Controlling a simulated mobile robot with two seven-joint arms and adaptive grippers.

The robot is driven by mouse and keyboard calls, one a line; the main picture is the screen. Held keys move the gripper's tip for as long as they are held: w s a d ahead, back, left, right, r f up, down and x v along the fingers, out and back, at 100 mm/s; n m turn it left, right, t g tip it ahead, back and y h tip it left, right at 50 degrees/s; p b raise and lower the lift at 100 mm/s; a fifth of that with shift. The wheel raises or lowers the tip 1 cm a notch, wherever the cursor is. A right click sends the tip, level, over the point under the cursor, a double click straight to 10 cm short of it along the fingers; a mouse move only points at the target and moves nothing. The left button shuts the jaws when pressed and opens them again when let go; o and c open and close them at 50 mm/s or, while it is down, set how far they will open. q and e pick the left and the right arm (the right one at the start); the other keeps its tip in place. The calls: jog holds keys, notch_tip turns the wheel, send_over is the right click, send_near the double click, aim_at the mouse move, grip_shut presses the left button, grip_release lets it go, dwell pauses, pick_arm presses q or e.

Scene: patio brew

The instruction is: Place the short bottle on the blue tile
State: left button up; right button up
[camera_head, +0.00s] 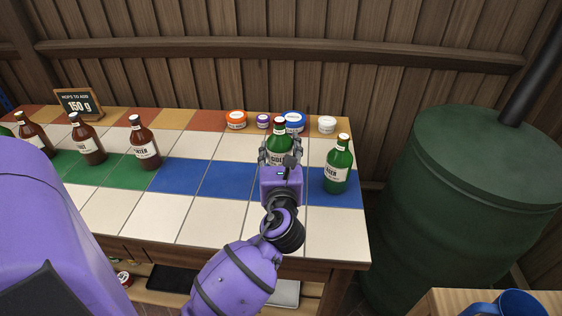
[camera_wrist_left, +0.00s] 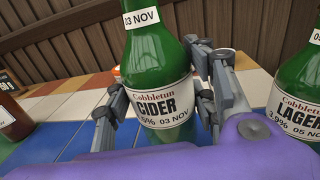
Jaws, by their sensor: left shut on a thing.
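A green bottle labelled CIDER (camera_head: 279,148) is between the fingers of my left gripper (camera_head: 280,158). In the left wrist view the cider bottle (camera_wrist_left: 160,65) stands upright with a grey finger on each side. My left gripper is shut on it, over the back part of the table near the blue row. The gripper hides the bottle's base, so I cannot tell whether it touches the table. A row of blue tiles (camera_head: 226,180) crosses the table. A green lager bottle (camera_head: 338,172) stands on the blue at the right end. My right gripper is out of view.
Brown bottles (camera_head: 144,145) stand on the green tiles at the left. Several small tubs (camera_head: 236,119) line the back edge. A sign (camera_head: 79,103) reads 150 g. A green barrel (camera_head: 470,200) stands right of the table. Blue tiles left of my gripper are clear.

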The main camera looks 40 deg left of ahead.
aim_at(281, 161)
pick_arm(q)
jog(key=shift+w+f+b, duration=0.2)
jog(key=shift+f+b, duration=0.35)
jog(key=shift+f, duration=1.1)
jog(key=shift+f, duration=0.1)
jog(key=o, duration=1.7)
jog(key=shift+f, duration=0.1)
jog(key=shift+s+d, duration=0.1)
jog(key=shift+s, duration=0.05)
jog(key=v, duration=1.1)
jog(key=shift+s+d, duration=0.25)
jog(key=shift+s, duration=0.1)
